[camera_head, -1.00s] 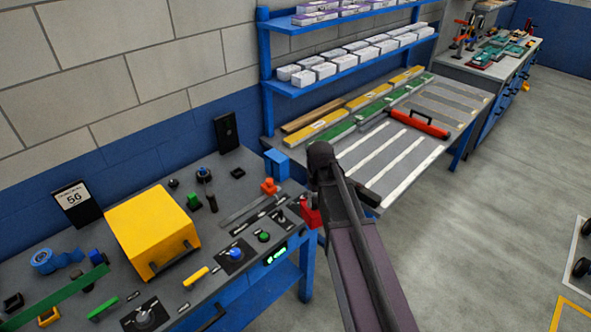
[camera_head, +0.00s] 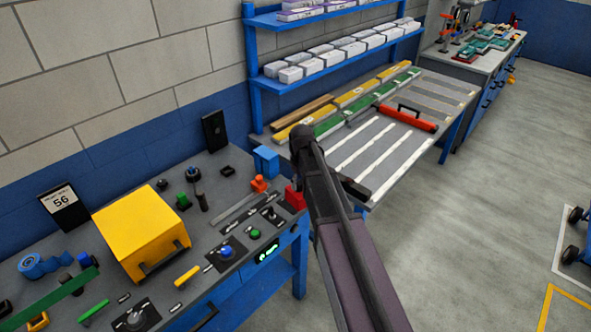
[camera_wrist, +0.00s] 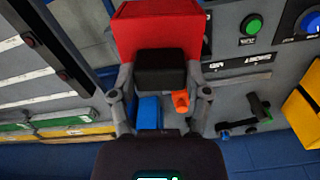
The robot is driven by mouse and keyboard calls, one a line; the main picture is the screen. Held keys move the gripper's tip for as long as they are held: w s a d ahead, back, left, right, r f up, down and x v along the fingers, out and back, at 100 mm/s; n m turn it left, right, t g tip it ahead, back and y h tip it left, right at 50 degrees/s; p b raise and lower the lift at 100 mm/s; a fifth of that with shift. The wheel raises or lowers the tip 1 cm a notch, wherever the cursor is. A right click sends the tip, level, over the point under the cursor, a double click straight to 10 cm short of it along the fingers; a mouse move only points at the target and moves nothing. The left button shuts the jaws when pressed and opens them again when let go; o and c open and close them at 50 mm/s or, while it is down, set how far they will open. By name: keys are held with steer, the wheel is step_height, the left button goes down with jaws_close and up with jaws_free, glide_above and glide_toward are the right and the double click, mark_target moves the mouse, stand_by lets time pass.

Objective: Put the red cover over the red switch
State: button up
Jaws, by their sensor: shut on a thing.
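My gripper (camera_wrist: 160,90) is shut on the red cover, with its fingers on either side of the cover's black block (camera_wrist: 160,68). The red cover (camera_wrist: 150,32) shows at the top of the wrist view; in the head view it (camera_head: 295,197) is at the panel's right end, partly hidden behind my arm. An orange-red upright piece (camera_head: 258,183), which may be the red switch, stands on the panel just left of the cover. It also shows in the wrist view (camera_wrist: 180,101), by the right finger. I cannot tell whether the cover touches the panel.
A blue block (camera_head: 266,161) stands behind the orange-red piece. Knobs, a green button (camera_head: 255,234) and a yellow box (camera_head: 141,230) occupy the bench to the left. A second table (camera_head: 395,150) with strips and a red-orange tool (camera_head: 404,117) lies behind my arm.

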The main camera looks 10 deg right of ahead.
steer(key=w+f+n, duration=0.1)
steer(key=w+n, duration=0.1)
steer(key=w, duration=0.7)
steer(key=shift+a+b, duration=0.25)
steer(key=shift+b, duration=0.15)
steer(key=shift+f, duration=0.2)
steer(key=shift+f+b, duration=1.35)
steer(key=shift+b, duration=0.15)
steer(key=shift+f+b, duration=1.2)
steer(key=shift+f, duration=0.05)
steer(key=shift+f+b, duration=1.3)
steer(key=shift+b, duration=0.05)
steer(key=o, duration=1.3)
steer(key=shift+c, duration=0.2)
